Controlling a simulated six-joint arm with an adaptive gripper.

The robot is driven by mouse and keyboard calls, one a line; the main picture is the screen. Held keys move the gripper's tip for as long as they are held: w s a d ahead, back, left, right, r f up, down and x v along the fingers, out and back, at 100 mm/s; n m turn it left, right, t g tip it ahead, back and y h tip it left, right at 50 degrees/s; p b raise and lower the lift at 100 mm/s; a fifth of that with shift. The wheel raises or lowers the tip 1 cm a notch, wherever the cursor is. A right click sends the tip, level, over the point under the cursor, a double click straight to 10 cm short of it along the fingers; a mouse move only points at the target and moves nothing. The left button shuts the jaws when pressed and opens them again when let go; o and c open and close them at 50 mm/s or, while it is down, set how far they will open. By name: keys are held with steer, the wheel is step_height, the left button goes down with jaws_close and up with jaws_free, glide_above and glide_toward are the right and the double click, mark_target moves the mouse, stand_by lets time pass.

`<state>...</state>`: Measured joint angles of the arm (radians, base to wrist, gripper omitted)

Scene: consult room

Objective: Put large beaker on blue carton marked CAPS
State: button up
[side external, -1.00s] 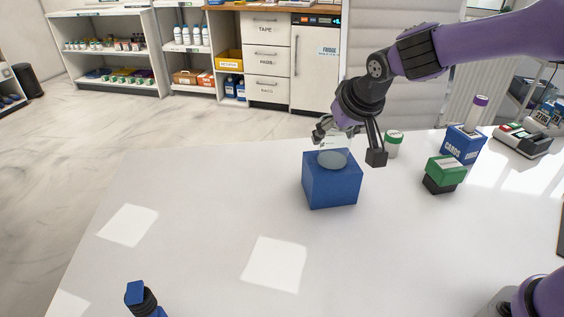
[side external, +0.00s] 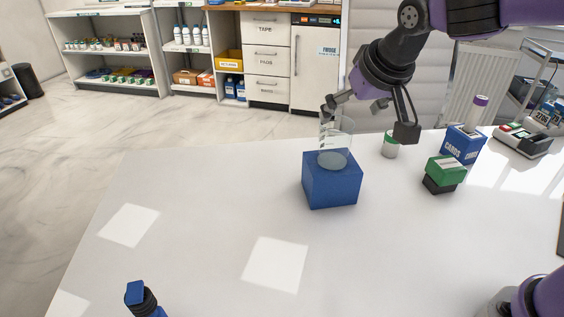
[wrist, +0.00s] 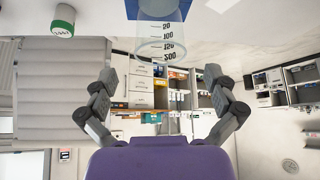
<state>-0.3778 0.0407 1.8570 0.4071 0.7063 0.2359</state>
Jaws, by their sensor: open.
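The large beaker (side external: 335,147) is clear glass with dark graduation marks. It stands upright on top of the blue carton (side external: 332,188) on the white table. No CAPS lettering shows on the carton faces in view. In the wrist view the beaker (wrist: 162,32) is at the top centre, with a bit of the blue carton (wrist: 133,8) behind it. My gripper (side external: 366,118) is open, above and to the right of the beaker.
A green-lidded jar (side external: 390,146), a blue CARDS box (side external: 463,145) with a purple-capped tube, and a green-and-black block (side external: 443,174) stand to the right. A dark blue object (side external: 142,298) is at the front left. The table's left and front are mostly clear.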

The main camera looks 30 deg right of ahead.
steer(key=s+d+f+n, duration=0.1)
steer(key=s+d, duration=0.2)
steer(key=s, duration=0.5)
steer(key=s+d+n+y, duration=0.1)
steer(key=s+d, duration=0.2)
steer(key=s, duration=0.5)
steer(key=shift+s+f+g, duration=0.2)
steer(key=shift+f+g, duration=0.15)
steer(key=shift+g, duration=0.05)
